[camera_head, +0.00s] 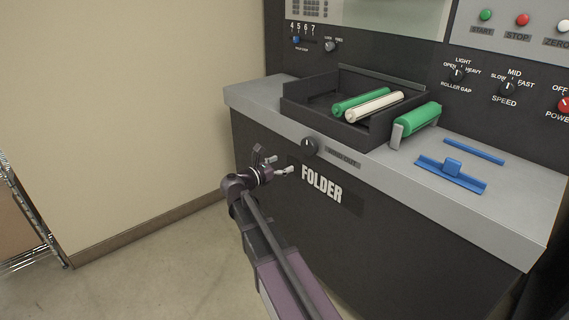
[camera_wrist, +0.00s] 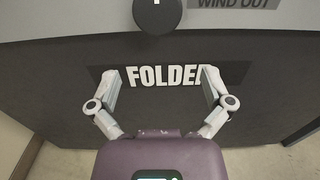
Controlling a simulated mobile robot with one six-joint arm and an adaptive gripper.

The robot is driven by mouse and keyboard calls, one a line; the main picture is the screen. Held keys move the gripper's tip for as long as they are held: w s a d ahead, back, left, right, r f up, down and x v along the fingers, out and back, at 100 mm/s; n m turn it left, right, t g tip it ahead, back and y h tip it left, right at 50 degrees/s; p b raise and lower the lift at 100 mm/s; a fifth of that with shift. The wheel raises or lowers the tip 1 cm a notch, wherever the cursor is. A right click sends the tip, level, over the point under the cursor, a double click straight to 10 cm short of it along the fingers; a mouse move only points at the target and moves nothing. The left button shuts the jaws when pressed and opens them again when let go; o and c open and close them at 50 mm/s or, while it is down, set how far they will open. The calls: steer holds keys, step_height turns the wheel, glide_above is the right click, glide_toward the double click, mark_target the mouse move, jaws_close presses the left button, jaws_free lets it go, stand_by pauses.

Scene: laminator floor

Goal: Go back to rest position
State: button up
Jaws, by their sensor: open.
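My gripper (camera_head: 274,164) is in front of the dark front panel of the folder machine (camera_head: 400,215), a little below and left of a black knob (camera_head: 310,147). In the wrist view my gripper (camera_wrist: 159,85) has its two fingers spread wide, with nothing between them but the view of the "FOLDER" label (camera_wrist: 165,76) on the panel behind. The knob also shows at the top of the wrist view (camera_wrist: 157,14). I cannot tell the exact gap between the fingertips and the panel.
A black tray (camera_head: 294,108) on the grey ledge holds a green roller (camera_head: 360,100) and a cream roller (camera_head: 374,106). Another green roller (camera_head: 417,119) sits in a bracket at right. Blue parts (camera_head: 452,174) lie further right. A beige wall (camera_head: 150,110) and open floor are at left.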

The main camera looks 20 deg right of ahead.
stand_by(0.3)
steer(key=s+a+f+m+g+y, duration=0.1)
steer(key=s+f+m+g+y, duration=0.3)
steer(key=s+f+m+y, duration=0.6)
steer(key=s+a+f+m+g+y, duration=0.2)
steer(key=s+a+f+m+y, duration=0.5)
steer(key=s+a+f+m, duration=0.35)
step_height(320, 180, up, 30)
steer(key=s+m+p, duration=0.1)
steer(key=p, duration=2.7)
steer(key=shift+r+m+p, duration=0.25)
steer(key=shift+m+p, duration=0.05)
steer(key=shift+m, duration=0.05)
steer(key=shift+a, duration=0.1)
